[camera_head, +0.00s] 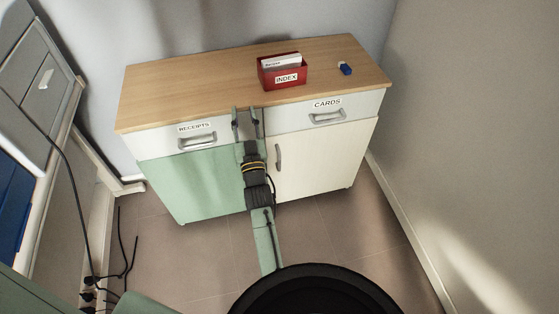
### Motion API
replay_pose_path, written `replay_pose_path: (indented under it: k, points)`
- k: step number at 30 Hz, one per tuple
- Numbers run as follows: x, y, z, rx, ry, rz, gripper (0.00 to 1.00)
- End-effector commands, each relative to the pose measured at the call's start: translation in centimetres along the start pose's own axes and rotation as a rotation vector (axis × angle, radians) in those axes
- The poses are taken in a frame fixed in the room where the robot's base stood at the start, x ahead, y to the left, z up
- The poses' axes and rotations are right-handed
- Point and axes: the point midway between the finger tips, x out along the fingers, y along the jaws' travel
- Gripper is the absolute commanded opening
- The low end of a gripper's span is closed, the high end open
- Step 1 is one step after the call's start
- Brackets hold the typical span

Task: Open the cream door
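The cream door (325,162) is the right-hand door of a low cabinet and looks shut. Its grey vertical handle (278,158) is near the door's left edge. My gripper (246,120) points toward the cabinet, with its two fingers apart and nothing seen between them. In the picture it is up and to the left of the handle, over the gap between the two drawers. My arm hides part of the line where the doors meet. I cannot tell how far the fingertips are from the cabinet front.
A green door (195,183) is on the left. Above are the RECEIPTS drawer (165,141) and CARDS drawer (362,106). A red INDEX box (284,78) and small blue object (346,69) stand on the wooden top (200,83). Walls flank the cabinet; floor before the cream door is clear.

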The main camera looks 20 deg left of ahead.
Motion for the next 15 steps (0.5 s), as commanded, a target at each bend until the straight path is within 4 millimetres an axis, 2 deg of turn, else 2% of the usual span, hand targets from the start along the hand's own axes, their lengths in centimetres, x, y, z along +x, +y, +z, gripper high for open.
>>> replay_pose_path:
  k: [1,3,6,10,12,15]
  points:
    - [-3.1,2.4,5.0,-0.018,-0.082,0.039,0.32]
    - [-7.0,4.9,9.8,-0.036,-0.166,0.079,0.32]
    - [-11.9,7.4,14.7,-0.056,-0.258,0.122,0.32]
    - [-15.9,9.2,18.0,-0.069,-0.327,0.153,0.32]
    - [-16.8,9.6,18.7,-0.072,-0.342,0.16,0.32]
    - [-16.6,9.8,19.2,-0.073,-0.346,0.162,0.32]
